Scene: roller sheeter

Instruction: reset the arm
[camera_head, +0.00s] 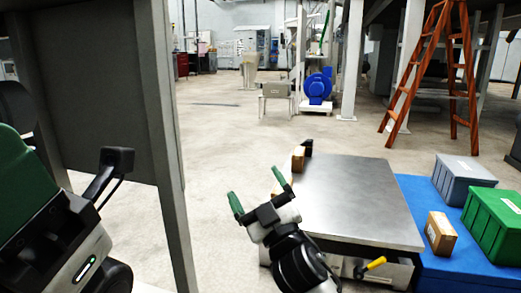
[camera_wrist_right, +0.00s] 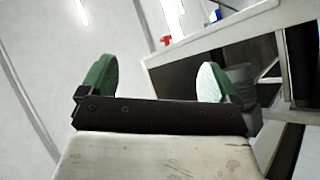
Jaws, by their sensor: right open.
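My right arm reaches in from the bottom of the head view. Its gripper (camera_head: 258,191) is open, with two green fingers spread apart and nothing between them. It is in the air just left of the metal-topped table (camera_head: 355,200). In the right wrist view the two green fingers (camera_wrist_right: 157,75) also stand apart with an empty gap. Green and black parts of my left arm fill the left edge of the head view; no left fingertips show.
A small brown box (camera_head: 298,158) is at the table's back left corner. Another brown box (camera_head: 440,234), a grey bin (camera_head: 463,180) and a green bin (camera_head: 492,222) stand on a blue surface (camera_head: 415,190) at right. A dark panel (camera_head: 95,90) stands at left. Floor behind is open.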

